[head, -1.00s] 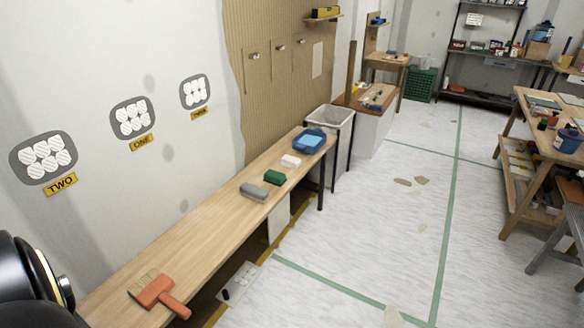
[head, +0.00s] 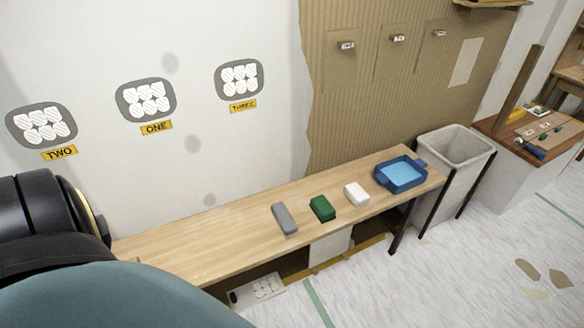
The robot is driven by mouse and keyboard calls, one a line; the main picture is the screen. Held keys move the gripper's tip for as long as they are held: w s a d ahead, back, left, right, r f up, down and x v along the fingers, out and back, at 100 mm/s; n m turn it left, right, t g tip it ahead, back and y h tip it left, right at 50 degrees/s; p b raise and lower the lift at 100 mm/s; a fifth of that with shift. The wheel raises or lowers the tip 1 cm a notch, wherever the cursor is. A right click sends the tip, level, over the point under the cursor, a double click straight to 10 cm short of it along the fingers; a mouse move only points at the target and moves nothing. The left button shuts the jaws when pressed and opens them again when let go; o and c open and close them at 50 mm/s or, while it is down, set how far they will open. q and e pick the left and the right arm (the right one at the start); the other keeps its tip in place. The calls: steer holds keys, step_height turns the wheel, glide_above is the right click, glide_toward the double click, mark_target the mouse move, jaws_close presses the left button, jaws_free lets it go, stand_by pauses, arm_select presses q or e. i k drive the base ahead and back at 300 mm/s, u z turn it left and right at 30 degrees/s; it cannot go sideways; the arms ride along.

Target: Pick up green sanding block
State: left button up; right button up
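The green sanding block (head: 322,208) lies on the wooden bench (head: 220,238) along the wall, toward its right half. A grey block (head: 284,218) lies to its left and a white block (head: 356,194) to its right, each a little apart from it. Part of my own arm fills the lower left of the head view. Neither of my grippers is in view.
A blue tray (head: 401,174) sits at the bench's right end. A grey bin (head: 456,150) stands just past that end. The bench's middle and left are bare where visible. Floor in front is mostly clear, with some scraps (head: 528,270) at the right.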

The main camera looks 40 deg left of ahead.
mark_target(324, 210)
steer(key=u, duration=1.1)
steer(key=i, duration=1)
steer(key=u, duration=1)
